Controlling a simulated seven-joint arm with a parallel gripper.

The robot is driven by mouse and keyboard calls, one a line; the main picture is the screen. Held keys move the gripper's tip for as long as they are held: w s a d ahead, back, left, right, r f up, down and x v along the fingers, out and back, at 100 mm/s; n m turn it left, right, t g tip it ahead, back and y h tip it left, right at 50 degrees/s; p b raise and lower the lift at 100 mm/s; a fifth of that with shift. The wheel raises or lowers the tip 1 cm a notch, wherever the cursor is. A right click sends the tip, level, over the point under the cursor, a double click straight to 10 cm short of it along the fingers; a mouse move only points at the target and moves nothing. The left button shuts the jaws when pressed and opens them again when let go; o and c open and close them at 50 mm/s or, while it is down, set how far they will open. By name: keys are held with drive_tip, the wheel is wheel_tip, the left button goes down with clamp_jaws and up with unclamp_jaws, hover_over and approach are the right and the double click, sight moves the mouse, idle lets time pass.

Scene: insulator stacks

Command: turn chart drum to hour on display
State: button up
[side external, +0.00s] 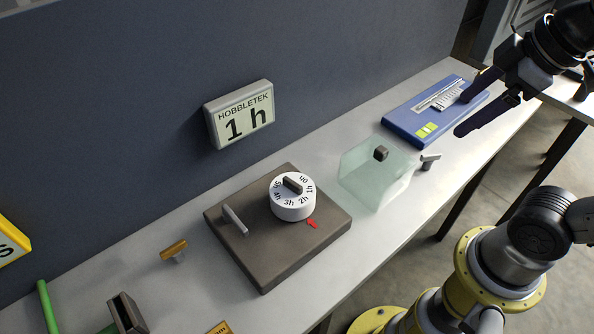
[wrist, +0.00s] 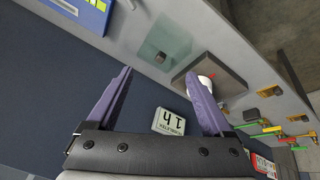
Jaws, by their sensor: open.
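The chart drum (side external: 293,208) is a white round dial with hour marks and a dark grip bar on top, set on a brown-grey base plate (side external: 270,262). A red arrow (side external: 312,224) on the plate points at the drum, near its 2h mark. The wall display (side external: 240,115) reads HOBBLETEK 1 h; it also shows upside down in the wrist view (wrist: 169,121). My gripper (side external: 460,116) is open and empty, at the upper right above the blue box, well away from the drum. In the wrist view the right finger partly hides the drum (wrist: 206,83).
A clear greenish cover (side external: 362,187) with a dark knob stands right of the drum plate. A blue box (side external: 404,123) lies farther right. A grey upright handle (side external: 235,219) stands on the plate. A brass-topped peg (side external: 174,251) and green parts (side external: 47,306) are at left.

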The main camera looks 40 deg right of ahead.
drive_tip(key=w+a+r+n+g, duration=0.1)
drive_tip(key=w+a+r+n, duration=0.25)
drive_tip(key=w+n, duration=0.25)
drive_tip(key=n+g, duration=0.4)
drive_tip(key=n, duration=0.4)
hover_over(292, 182)
wheel_tip(292, 182, down, 5)
wheel_tip(292, 182, down, 14)
clamp_jaws()
